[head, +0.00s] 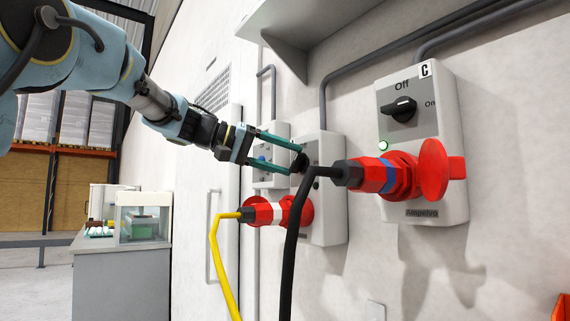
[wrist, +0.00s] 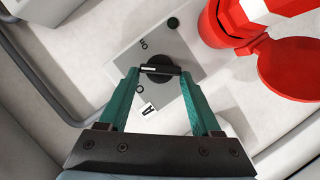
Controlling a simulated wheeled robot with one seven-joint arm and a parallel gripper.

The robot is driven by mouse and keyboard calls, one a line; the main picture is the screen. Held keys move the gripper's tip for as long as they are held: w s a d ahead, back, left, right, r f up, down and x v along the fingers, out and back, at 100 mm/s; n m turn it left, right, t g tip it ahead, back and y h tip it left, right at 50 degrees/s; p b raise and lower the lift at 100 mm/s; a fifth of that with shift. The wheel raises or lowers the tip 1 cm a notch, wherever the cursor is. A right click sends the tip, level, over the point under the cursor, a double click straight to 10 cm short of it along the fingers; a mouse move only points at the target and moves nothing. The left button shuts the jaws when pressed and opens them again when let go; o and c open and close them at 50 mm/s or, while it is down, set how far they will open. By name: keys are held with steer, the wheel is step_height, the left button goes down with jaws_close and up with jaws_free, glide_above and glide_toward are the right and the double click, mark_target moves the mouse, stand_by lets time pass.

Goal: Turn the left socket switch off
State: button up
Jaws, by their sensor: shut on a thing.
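The left socket box (head: 327,225) is on the wall with a dark rotary switch, partly hidden by my gripper in the head view. A round indicator (wrist: 173,23) on the box looks dark. A red plug with a white band (head: 278,213) sits in its socket.
The nearer right socket box (head: 438,100), tagged "C", has its own switch (head: 400,109), a lit green lamp and a red-and-blue plug (head: 375,175). Its black cable (head: 291,250) hangs in front of the left box. A yellow cable (head: 219,265) hangs left. A shelf (head: 290,30) projects above.

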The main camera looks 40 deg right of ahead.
steer(key=n, duration=0.1)
steer(key=n+g+h+b, duration=0.1)
steer(key=n, duration=0.1)
steer(key=f+n+b, duration=0.1)
steer(key=shift+w+g, duration=0.25)
steer(key=shift+g, duration=0.15)
steer(key=shift+f+n+g+h+b, duration=0.1)
steer(key=shift+n+g+h+b, duration=0.35)
steer(key=shift+n, duration=0.85)
steer(key=shift+b, duration=0.3)
steer(key=o, duration=1.4)
steer(key=b+v, duration=0.1)
steer(key=v, duration=0.9)
steer(key=shift+a, duration=0.45)
steer(key=shift+w+f, duration=0.1)
